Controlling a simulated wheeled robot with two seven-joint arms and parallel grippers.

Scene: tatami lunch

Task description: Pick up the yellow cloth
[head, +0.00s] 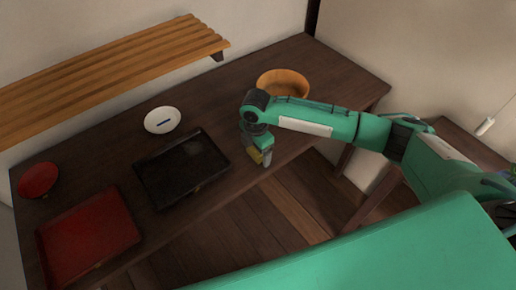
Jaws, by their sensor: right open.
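My right gripper (261,160) points down over the front edge of the dark wooden table, to the right of the black tray. Its jaws are open. My left gripper is not in view.
A black tray (160,195) and a red tray (88,238) lie on the table (335,80). A red bowl (38,178), a white dish (162,120) and a wooden bowl (283,84) stand there too. A slatted wooden shelf (110,65) hangs behind.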

